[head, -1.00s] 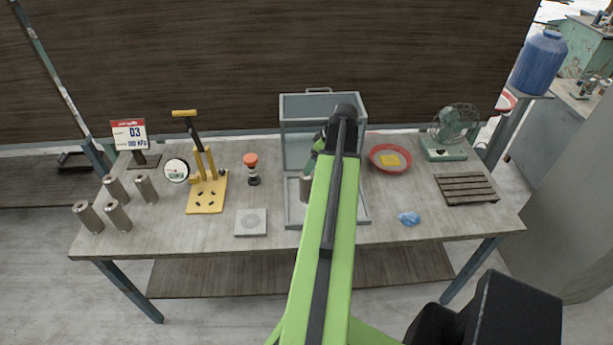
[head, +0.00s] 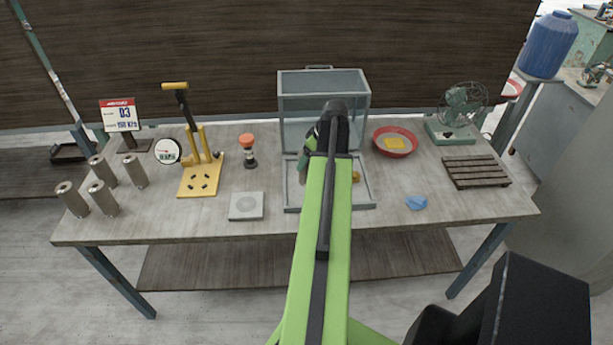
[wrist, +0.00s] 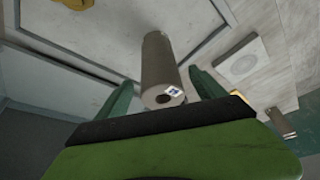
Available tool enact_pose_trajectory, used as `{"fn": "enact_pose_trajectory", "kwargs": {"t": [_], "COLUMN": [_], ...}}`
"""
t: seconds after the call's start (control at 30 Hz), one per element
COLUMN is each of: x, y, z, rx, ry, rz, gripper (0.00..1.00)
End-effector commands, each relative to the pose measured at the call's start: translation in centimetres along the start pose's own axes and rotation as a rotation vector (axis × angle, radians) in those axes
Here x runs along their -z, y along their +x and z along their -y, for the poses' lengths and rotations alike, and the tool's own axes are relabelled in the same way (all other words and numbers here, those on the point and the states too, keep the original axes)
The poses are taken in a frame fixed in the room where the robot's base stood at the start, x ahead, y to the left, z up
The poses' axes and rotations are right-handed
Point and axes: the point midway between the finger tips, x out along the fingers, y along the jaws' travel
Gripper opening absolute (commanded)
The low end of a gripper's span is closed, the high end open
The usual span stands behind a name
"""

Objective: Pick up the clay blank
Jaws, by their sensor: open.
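A grey-brown cylinder (wrist: 157,60), which I take to be the clay blank, has a small hole in its near end and a small label at its rim. In the wrist view my gripper (wrist: 159,80) is open, with one green finger on either side of the cylinder. Gaps show between the fingers and the cylinder in that view. In the head view my gripper (head: 309,155) is over the left part of the framed tray (head: 368,190), and it and my arm hide most of the cylinder.
A tan lump (head: 356,176) lies in the tray, with a glass-sided box (head: 345,82) behind. A square plate (head: 246,206), yellow press (head: 202,160) and several metal cylinders (head: 102,198) stand left. A red dish (head: 403,152), blue cloth (head: 416,202) and slatted rack (head: 476,172) are right.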

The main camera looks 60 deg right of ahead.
Motion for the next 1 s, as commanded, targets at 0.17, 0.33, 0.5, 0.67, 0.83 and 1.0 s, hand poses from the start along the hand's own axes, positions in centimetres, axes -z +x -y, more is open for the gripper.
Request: {"fn": "enact_pose_trajectory", "kwargs": {"t": [0.17,0.33,0.5,0.67,0.83,1.0], "x": [0.0,0.0,0.2,0.3,0.3,0.3], "y": [1.3,4.5,5.2,5.0,5.0,5.0], "z": [0.0,0.1,0.1,0.1,0.1,0.1], "rx": [0.000,0.001,0.001,0.001,0.001,0.001], "ry": [0.000,-0.002,-0.001,-0.001,-0.001,-0.001], "rz": [0.000,0.000,0.000,0.000,0.000,0.000], "gripper": [0.79,0.79,0.79,0.77,0.55,0.32]}}
